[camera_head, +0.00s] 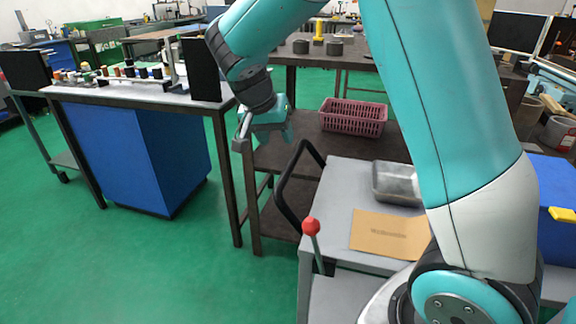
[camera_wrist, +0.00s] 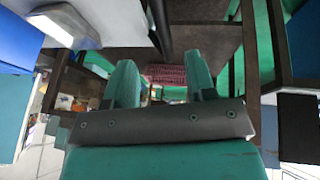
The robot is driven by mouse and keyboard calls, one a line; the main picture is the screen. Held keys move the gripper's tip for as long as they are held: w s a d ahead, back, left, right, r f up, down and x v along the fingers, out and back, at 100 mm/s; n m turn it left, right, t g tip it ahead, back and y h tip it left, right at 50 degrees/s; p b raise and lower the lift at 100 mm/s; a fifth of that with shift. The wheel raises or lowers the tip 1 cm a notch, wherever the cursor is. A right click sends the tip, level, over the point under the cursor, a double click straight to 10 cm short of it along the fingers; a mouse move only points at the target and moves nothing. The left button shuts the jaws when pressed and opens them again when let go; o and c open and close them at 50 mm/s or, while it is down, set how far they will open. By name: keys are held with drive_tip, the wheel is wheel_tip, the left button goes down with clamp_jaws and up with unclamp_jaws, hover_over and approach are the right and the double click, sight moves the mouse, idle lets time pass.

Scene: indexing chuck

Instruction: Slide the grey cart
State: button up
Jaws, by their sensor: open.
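The grey cart (camera_head: 337,192) stands at the lower right of the head view, with a flat grey top and a black loop handle (camera_head: 284,187) on its left side. My arm covers part of its right side. My gripper (camera_head: 278,134) is above and left of the handle, apart from it. In the wrist view, the two teal fingers of my gripper (camera_wrist: 162,78) are spread with nothing between them. A dark bar, which may be the handle, shows at the top of that view.
A metal tray (camera_head: 397,183) and a brown sheet (camera_head: 389,234) lie on the cart top. A red-knobbed lever (camera_head: 311,227) rises at its front. A dark workbench with a pink basket (camera_head: 353,117) stands behind. Green floor (camera_head: 120,260) is clear at the left.

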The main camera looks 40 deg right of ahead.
sight(288, 164)
drive_tip(key=x, duration=1)
drive_tip(key=shift+d+f, duration=0.15)
drive_tip(key=shift+f, duration=0.2)
clamp_jaws()
drive_tip(key=shift+w, duration=0.1)
